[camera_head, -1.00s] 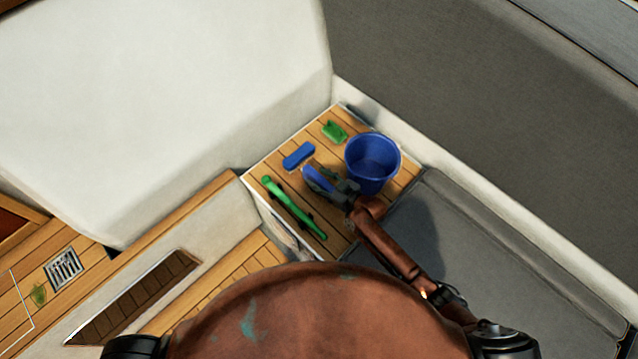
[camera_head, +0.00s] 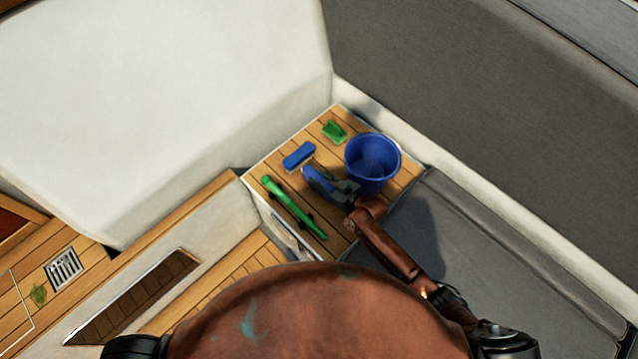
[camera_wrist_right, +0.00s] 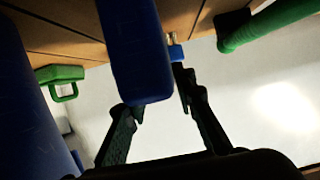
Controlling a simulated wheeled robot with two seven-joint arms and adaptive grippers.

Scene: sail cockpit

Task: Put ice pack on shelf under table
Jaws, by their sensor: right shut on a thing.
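My right gripper (camera_head: 337,188) is over the small wooden table, just left of the bucket. It is shut on the blue ice pack (camera_head: 314,178), partly hidden by the fingers. In the right wrist view the ice pack (camera_wrist_right: 135,50) is a long blue block between the fingers (camera_wrist_right: 158,108). I cannot tell whether it touches the tabletop. The wooden table (camera_head: 275,172) stands in the corner. Its near side shows a pale face with a dark-edged opening (camera_head: 290,238); a shelf inside is not clearly visible. My left gripper is not in view.
A blue bucket (camera_head: 373,160), a blue brush (camera_head: 298,155), a long green handled tool (camera_head: 293,207) and a small green item (camera_head: 335,131) crowd the tabletop. A grey seat (camera_head: 480,260) is at the right, a white wall (camera_head: 180,100) behind left.

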